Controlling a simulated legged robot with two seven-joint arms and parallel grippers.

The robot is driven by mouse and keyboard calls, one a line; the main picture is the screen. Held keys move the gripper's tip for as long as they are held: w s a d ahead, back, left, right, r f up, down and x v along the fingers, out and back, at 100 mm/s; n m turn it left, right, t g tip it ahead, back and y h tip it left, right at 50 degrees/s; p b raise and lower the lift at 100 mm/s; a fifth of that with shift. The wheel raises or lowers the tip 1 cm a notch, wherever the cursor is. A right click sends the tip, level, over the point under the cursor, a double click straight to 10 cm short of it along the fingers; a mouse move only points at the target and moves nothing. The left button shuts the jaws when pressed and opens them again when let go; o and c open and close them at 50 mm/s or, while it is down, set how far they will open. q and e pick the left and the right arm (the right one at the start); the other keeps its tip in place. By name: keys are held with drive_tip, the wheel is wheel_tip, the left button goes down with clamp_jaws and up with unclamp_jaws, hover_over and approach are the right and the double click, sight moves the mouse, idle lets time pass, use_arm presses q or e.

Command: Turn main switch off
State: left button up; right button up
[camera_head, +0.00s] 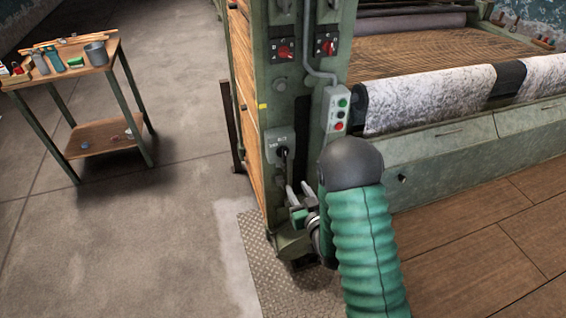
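A green machine post (300,110) carries several controls. Two red rotary knobs on dark plates, a left one (284,50) and a right one (327,45), sit near its top. Lower down is a grey box with a black handle (283,152); its small lettering is too small to read. I cannot tell for sure which of these is the main switch. My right gripper (298,187) is just below the grey box, its two pale fingers pointing up and apart, with nothing visible between them. I cannot tell whether a finger touches the black handle. My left gripper is out of view.
The machine bed with white fluffy material (428,97) extends right. A small tool table (100,60) stands at left. Bare concrete floor (140,240) lies between.

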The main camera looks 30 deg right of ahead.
drive_tip(key=s+t, duration=0.1)
drive_tip(key=t, duration=0.1)
approach(285, 152)
drive_tip(key=shift+h, duration=0.4)
drive_tip(key=x, duration=0.9)
drive_tip(key=shift+w+a+f, duration=0.15)
drive_tip(key=shift+a, duration=0.1)
drive_tip(key=shift+w+d, duration=0.15)
drive_tip(key=shift+d, duration=0.05)
drive_tip(key=shift+c, duration=0.3)
drive_tip(key=shift+a, duration=0.1)
clamp_jaws()
